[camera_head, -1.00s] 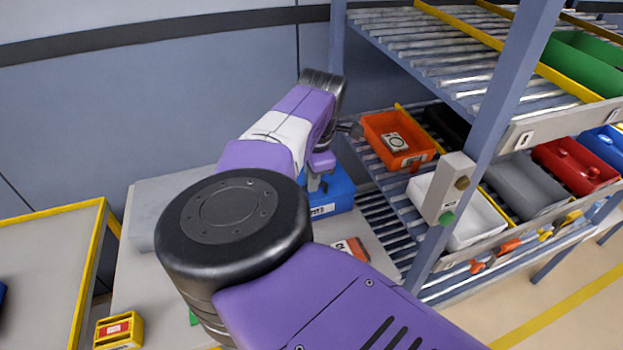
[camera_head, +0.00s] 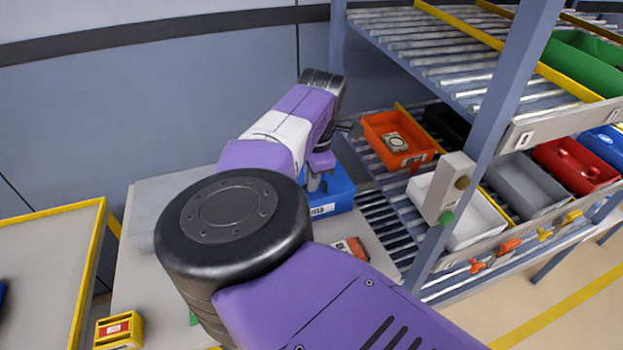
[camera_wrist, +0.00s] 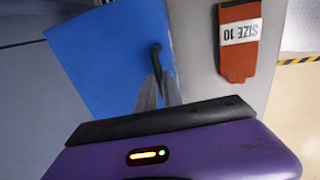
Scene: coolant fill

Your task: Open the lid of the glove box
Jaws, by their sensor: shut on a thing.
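The blue glove box (camera_head: 338,200) stands on the grey table, partly hidden behind my arm in the head view. In the wrist view its flat blue lid (camera_wrist: 105,60) fills the left and middle, and the lid looks closed. A dark, slim handle (camera_wrist: 156,56) stands on the lid near its right edge. My gripper (camera_wrist: 159,84) is at this handle, its grey fingers shut on the handle's near end. The exact contact is small and partly hidden. In the head view my gripper (camera_head: 318,183) is over the box, mostly covered by my wrist.
An orange pack marked SIZE 10 (camera_wrist: 240,42) lies right of the box. A rack with an orange bin (camera_head: 375,125), a white bin (camera_head: 470,228) and other bins stands at the right, its post (camera_head: 490,135) close to my arm. A yellow box (camera_head: 118,331) is at front left.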

